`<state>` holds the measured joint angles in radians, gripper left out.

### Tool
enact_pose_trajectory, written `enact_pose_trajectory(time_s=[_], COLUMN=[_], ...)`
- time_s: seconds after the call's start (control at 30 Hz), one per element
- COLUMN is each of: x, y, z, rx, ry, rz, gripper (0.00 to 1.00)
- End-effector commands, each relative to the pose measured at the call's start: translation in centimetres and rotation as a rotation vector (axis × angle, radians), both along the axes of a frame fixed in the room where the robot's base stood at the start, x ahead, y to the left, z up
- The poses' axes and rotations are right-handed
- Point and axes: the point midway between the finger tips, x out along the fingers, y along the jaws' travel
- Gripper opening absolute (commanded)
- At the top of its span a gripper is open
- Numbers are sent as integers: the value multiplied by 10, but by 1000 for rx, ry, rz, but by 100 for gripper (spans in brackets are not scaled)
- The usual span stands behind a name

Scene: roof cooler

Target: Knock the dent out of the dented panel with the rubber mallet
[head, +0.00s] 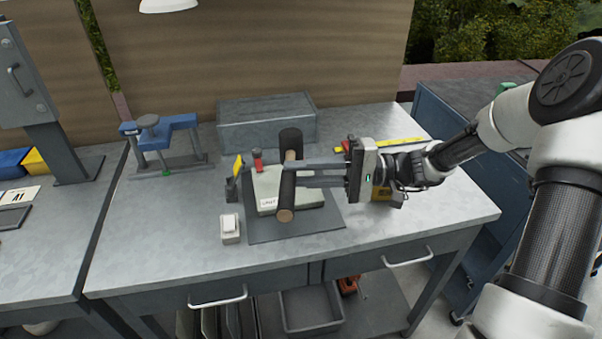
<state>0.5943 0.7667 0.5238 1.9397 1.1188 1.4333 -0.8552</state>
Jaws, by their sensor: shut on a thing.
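My gripper (292,175) reaches in from the right and is shut on the rubber mallet. I cannot tell whether the mallet touches the panel. The panel lies on a dark grey mat (290,230). The mallet and my gripper hide part of the panel, and no dent can be made out.
A red-topped item (257,158) and a dark holder with a yellow piece (234,185) stand left of the panel. A white switch box (230,229) is at front left. A grey case (262,122) and blue clamp stand (160,135) are behind. The bench's left front is clear.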

Motion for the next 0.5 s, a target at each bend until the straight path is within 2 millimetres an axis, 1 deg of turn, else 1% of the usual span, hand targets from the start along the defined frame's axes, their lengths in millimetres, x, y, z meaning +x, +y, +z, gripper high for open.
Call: enact_pose_trajectory(time_s=[0.17,0.5], x=[0,0], y=[0,0], z=[12,62], rx=[2,1], ry=[-2,-3], rz=[1,1], gripper=[0,0])
